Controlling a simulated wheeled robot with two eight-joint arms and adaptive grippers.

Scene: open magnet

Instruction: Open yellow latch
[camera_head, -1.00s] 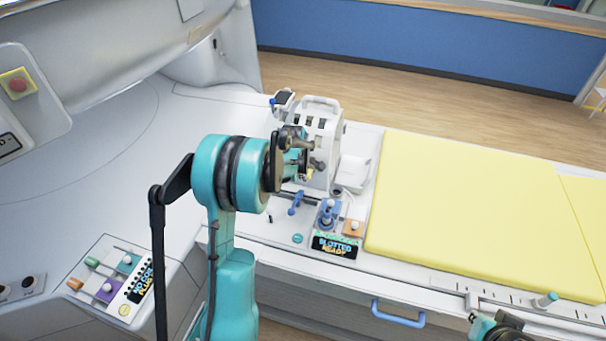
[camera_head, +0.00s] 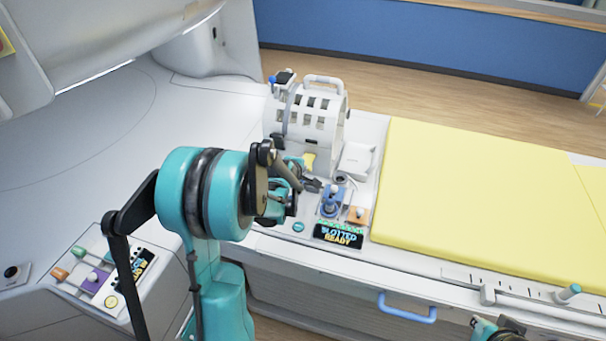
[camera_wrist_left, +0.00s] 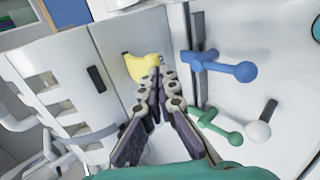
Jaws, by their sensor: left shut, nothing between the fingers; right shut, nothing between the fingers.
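The yellow latch (camera_head: 308,161) is low on the front of a white slotted housing (camera_head: 325,122). In the left wrist view the latch (camera_wrist_left: 140,66) lies just beyond my left fingertips, slightly left of them, and they overlap its edge. I cannot tell whether they touch it. My left gripper (camera_head: 312,186) is shut and empty, just below the latch in the head view; it also shows in the left wrist view (camera_wrist_left: 158,82). My right gripper (camera_head: 497,328) is only partly in view at the bottom right, away from the latch.
A blue handle (camera_wrist_left: 240,71), a green handle (camera_wrist_left: 232,138) and a white-knobbed lever (camera_wrist_left: 258,130) stand right of my left fingers. A blue-knobbed control (camera_head: 331,203), an orange block (camera_head: 357,215) and a display (camera_head: 338,236) lie nearby. The yellow bed pad (camera_head: 480,185) is clear.

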